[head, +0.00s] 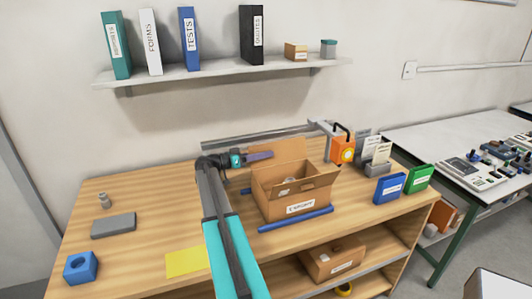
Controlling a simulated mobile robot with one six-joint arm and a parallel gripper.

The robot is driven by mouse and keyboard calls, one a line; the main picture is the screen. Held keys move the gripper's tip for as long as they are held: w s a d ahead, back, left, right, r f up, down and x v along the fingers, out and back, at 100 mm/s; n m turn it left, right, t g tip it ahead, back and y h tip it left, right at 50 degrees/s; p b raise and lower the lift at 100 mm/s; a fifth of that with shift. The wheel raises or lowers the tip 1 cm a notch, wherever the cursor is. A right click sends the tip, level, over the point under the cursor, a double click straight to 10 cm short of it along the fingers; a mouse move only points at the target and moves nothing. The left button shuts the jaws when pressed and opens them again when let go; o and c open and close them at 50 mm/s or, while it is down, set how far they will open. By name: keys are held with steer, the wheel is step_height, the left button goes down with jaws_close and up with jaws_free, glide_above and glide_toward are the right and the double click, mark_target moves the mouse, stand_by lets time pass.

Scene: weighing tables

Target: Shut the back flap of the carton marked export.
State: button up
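The carton marked export (278,207) stands open on the wooden table, its label facing me. Its back flap (290,150) stands up at the rear edge. Something pale shows inside, too small to name. My gripper (262,155) is at the left part of the back flap, pointing right, and overlaps it in the picture. Whether it touches the flap, and whether its fingers are open or shut, I cannot tell.
A blue rod (296,220) lies before the carton. An orange device (342,148) and blue and green boxes (389,188) stand right. A grey block (114,226), blue block (81,267) and yellow sheet (186,262) lie left. Another carton (332,260) is on the lower shelf.

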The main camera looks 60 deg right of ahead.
steer(key=shift+x, duration=1.1)
steer(key=shift+c, duration=0.4)
